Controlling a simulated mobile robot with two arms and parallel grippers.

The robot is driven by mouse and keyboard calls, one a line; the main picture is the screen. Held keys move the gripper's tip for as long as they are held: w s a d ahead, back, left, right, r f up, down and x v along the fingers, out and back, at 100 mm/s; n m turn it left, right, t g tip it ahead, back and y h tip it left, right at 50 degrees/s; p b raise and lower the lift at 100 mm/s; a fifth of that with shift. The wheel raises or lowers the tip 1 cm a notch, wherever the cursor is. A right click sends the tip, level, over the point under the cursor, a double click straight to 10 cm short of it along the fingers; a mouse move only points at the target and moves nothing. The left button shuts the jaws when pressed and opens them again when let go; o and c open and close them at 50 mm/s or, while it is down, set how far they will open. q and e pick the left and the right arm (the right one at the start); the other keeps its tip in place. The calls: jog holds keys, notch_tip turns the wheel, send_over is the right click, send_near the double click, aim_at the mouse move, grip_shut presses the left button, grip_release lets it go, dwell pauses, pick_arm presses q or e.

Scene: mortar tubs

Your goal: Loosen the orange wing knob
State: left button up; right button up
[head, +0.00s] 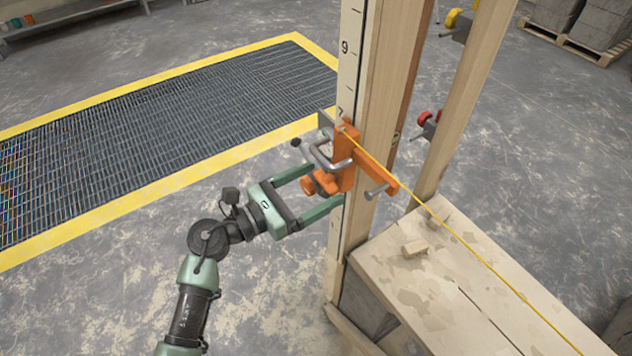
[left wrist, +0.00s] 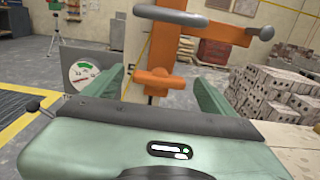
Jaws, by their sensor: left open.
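The orange wing knob (head: 322,184) sits low on an orange clamp (head: 347,160) that is fixed to an upright wooden post with a measuring scale. In the left wrist view the wing knob (left wrist: 160,79) lies ahead, between the two green fingers. My left gripper (head: 322,190) is open, with its fingers reaching toward the knob, one on the far side and one on the near side. Whether a finger touches the knob cannot be told. A grey curved handle (head: 325,157) is on the clamp above the knob. My right gripper is not in view.
A second wooden post (head: 465,110) stands behind. A floor grate (head: 170,125) with yellow edging lies at left.

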pick_arm(q)
jog(key=shift+c, duration=0.6)
jog(key=c, duration=1.3)
jog(key=shift+o, duration=0.2)
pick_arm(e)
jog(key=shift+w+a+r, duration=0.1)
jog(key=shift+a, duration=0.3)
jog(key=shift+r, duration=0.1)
pick_arm(q)
jog(key=n+p, duration=0.2)
jog(key=n, duration=0.1)
jog(key=shift+w+r+n, duration=0.1)
jog(key=shift+n, duration=0.2)
jog(key=n+p, duration=0.3)
jog(key=n, duration=0.2)
jog(key=shift+a+p, duration=0.1)
jog(key=shift+p, duration=0.25)
jog(key=n+p, duration=0.2)
jog(key=n, duration=0.3)
jog(key=shift+w+f+n+p, duration=0.15)
jog(key=shift+n+p, duration=0.4)
jog(key=shift+n, duration=0.55)
jog(key=shift+s+f+n+p, duration=0.1)
jog(key=shift+n+p, duration=0.4)
jog(key=shift+n, duration=0.6)
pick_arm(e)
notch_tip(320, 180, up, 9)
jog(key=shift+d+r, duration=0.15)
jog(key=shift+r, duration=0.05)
